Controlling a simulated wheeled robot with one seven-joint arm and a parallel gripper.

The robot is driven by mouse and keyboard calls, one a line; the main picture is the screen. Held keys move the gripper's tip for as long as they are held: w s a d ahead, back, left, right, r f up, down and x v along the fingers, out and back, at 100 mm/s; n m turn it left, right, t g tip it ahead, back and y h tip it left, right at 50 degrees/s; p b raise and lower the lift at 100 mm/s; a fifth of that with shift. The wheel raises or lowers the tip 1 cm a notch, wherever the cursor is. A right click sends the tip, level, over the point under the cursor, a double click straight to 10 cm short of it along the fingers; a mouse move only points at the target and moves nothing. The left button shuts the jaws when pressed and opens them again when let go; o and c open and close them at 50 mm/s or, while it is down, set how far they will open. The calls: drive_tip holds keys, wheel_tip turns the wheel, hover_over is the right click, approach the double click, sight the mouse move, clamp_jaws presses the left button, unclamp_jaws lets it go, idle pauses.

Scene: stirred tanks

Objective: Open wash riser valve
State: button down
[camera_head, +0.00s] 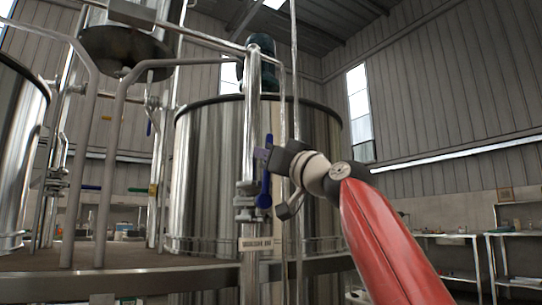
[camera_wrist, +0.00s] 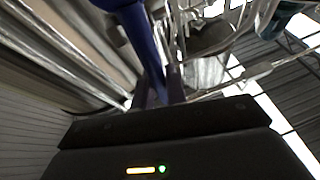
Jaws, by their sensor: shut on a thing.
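The wash riser valve (camera_head: 245,201) sits on a vertical steel pipe in front of the large tank in the head view. Its blue lever handle (camera_head: 265,190) stands upright, roughly parallel to the pipe, just to its right. My gripper (camera_head: 263,155) reaches in from the right and is shut on the upper part of the lever. In the wrist view the blue lever (camera_wrist: 143,32) runs down from the top to between the fingers (camera_wrist: 162,88). The fingers partly hide the grasped part.
A steel tank (camera_head: 205,175) stands right behind the pipe. A thin vertical pipe (camera_head: 295,80) passes close to my wrist. A platform edge (camera_head: 200,280) with a label plate (camera_head: 256,244) lies below the valve. Shelves (camera_head: 515,235) stand at the far right.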

idle(0.3)
drive_tip(key=c, duration=1.4)
unclamp_jaws()
drive_tip(key=shift+s+d+f+b, duration=0.15)
drive_tip(key=shift+s+f+b, duration=0.1)
drive_tip(key=shift+b, duration=0.15)
drive_tip(key=b+v, duration=0.5)
drive_tip(key=v, duration=0.2)
drive_tip(key=shift+d+r, duration=0.1)
